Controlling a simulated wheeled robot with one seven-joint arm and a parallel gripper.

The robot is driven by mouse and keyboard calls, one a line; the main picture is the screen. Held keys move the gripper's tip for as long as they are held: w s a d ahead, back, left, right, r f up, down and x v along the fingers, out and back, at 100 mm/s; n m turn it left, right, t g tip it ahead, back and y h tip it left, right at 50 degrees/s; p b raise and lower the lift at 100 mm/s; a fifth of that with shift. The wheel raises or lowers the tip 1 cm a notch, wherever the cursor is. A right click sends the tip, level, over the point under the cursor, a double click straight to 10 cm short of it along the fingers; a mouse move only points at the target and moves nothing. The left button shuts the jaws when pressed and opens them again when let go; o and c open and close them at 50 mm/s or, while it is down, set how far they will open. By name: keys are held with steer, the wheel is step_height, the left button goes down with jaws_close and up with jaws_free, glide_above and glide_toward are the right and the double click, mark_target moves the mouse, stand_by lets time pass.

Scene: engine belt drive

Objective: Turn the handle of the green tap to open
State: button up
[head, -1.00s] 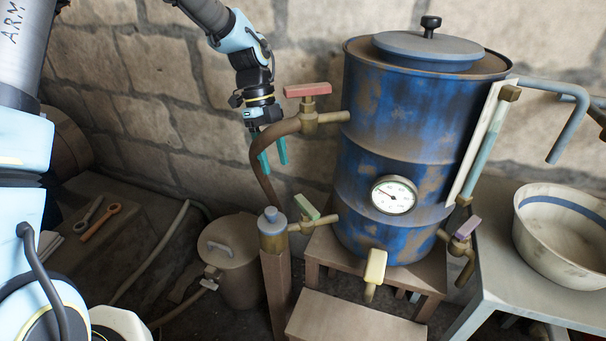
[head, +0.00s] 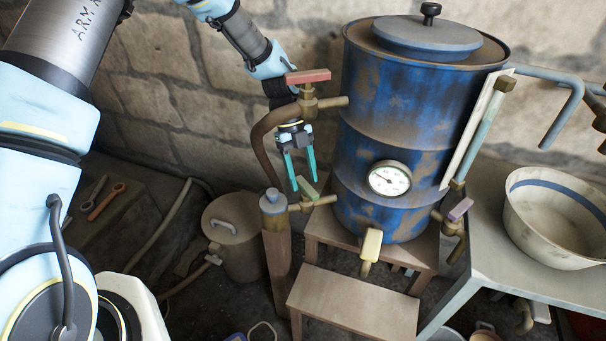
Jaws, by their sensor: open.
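The green tap handle (head: 309,189) sits on a brass tap (head: 318,203) low on the left side of the blue drum (head: 385,140). The handle looks slanted across the pipe line. My gripper (head: 303,187) points down with two teal fingers apart. Its fingertips are at or just above the green handle, with the right finger overlapping it in the picture. I cannot tell whether they touch it. Nothing is seen between the fingers.
A red-handled tap (head: 307,77) and its curved pipe (head: 262,135) are close to my wrist. A capped post (head: 272,205) stands left of the green tap. A yellow tap (head: 371,248), a gauge (head: 389,179) and a wooden step (head: 350,303) are nearby.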

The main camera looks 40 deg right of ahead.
steer(key=shift+f, duration=0.25)
jaws_close()
stand_by(0.3)
